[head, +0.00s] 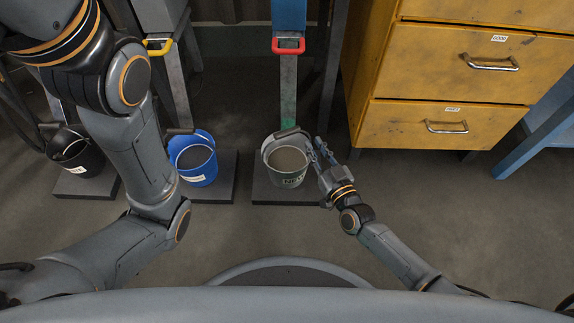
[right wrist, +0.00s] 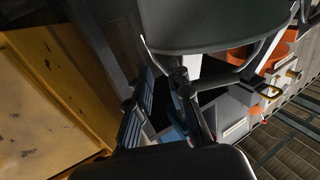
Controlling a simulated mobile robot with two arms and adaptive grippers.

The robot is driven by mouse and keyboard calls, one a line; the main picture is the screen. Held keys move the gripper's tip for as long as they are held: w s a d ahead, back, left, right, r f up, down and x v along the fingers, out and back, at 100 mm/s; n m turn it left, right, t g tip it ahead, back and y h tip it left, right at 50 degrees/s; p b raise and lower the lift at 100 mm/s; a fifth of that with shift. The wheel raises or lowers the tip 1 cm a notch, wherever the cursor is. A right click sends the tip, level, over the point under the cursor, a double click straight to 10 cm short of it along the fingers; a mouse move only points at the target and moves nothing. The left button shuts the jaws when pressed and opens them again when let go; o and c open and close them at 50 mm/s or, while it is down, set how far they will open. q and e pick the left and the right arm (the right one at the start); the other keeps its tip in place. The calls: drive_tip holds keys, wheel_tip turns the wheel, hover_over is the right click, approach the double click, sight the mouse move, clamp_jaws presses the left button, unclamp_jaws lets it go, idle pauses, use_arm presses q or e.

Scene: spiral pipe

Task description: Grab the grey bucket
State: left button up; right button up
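The grey bucket (head: 284,176) stands upright on a dark floor plate (head: 258,191) near the centre of the head view. It has a dark label on its front and grey contents. My right gripper (head: 319,152) is just to the right of the bucket at rim height, its fingers apart. My left gripper is out of view.
A blue bucket (head: 195,163) and a black bucket (head: 77,152) stand to the left on plates. A yellow drawer cabinet (head: 446,92) is close behind and right of my right gripper. A post with a red handle (head: 288,46) rises behind the grey bucket. Floor at lower right is clear.

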sight(309, 137)
drive_tip(key=b+x, duration=0.2)
drive_tip(key=x, duration=0.2)
drive_tip(key=shift+w+a+b, duration=0.1)
drive_tip(key=shift+w+b, duration=0.1)
drive_tip(key=shift+b, duration=0.15)
drive_tip(key=shift+w, duration=0.1)
clamp_jaws()
